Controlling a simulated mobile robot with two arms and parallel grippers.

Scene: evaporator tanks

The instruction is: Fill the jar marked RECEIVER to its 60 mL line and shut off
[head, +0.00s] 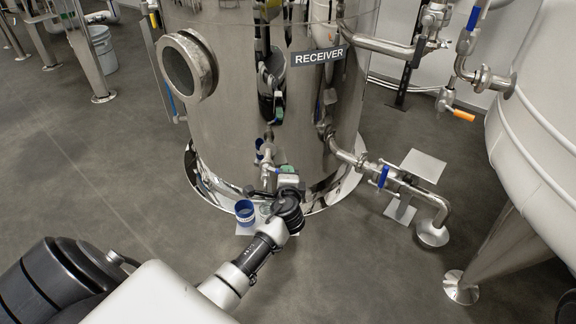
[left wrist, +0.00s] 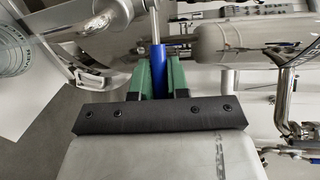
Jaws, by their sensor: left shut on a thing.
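The large steel tank (head: 235,110) bears a plate reading RECEIVER (head: 318,57). A small valve with a pipe (head: 267,150) sticks out of its lower front. My left gripper (head: 287,171) is at this valve, low in front of the tank. In the left wrist view its green fingers (left wrist: 160,80) are shut on a blue valve handle (left wrist: 159,60). A clear round jar with graduation marks (left wrist: 14,48) is cut off at that view's left edge; its liquid level cannot be told.
A pipe with a blue-handled valve (head: 383,176) runs from the tank to the right. A steel plate (head: 423,166) stands behind it. A pale tank (head: 545,110) on legs fills the right side. A grey bucket (head: 102,48) stands far left.

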